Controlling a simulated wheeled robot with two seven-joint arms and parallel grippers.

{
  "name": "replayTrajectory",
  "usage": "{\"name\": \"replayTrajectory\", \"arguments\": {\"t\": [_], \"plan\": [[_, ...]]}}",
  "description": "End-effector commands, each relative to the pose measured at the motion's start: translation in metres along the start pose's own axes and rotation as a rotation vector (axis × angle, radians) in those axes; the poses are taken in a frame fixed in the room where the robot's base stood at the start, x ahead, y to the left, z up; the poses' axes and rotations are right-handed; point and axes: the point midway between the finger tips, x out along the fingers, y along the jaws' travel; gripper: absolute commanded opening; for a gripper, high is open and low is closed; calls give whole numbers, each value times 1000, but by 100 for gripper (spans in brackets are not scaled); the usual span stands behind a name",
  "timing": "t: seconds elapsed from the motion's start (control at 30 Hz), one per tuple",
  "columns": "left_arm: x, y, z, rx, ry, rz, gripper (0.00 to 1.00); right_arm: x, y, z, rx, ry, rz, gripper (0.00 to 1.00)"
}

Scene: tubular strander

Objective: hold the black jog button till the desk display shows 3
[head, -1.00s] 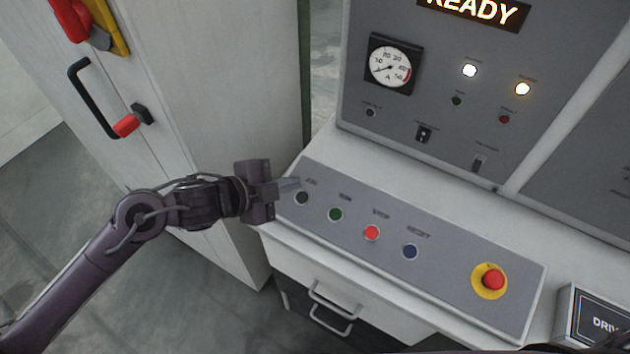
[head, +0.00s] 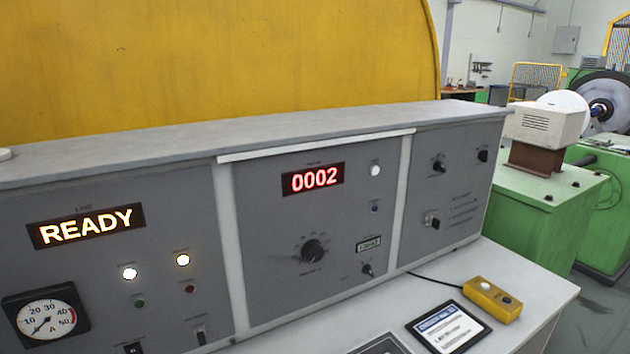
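The desk display (head: 312,180) in the head view shows 0002 in red digits, on the middle panel of the desk. Neither of my grippers is in view now, so I cannot see whether one touches the button.
A lit READY sign (head: 86,226) and a round ammeter (head: 45,314) are on the left panel. A yellow pendant box (head: 492,299) and a dark tablet-like plate (head: 448,328) lie on the desk top. A large yellow guard (head: 220,60) stands behind the desk.

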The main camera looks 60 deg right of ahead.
Motion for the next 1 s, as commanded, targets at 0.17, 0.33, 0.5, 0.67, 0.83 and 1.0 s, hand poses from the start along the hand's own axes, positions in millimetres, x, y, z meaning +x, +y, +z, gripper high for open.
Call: {"name": "replayTrajectory", "arguments": {"t": [0.17, 0.33, 0.5, 0.67, 0.83, 1.0], "plan": [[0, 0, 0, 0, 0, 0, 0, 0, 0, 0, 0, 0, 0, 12], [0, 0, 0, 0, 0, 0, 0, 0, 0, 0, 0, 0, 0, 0], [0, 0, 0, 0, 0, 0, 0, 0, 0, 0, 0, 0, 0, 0], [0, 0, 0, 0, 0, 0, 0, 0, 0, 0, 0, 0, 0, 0], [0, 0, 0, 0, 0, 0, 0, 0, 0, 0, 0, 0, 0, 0], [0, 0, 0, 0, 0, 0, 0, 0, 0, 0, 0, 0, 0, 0]]}}
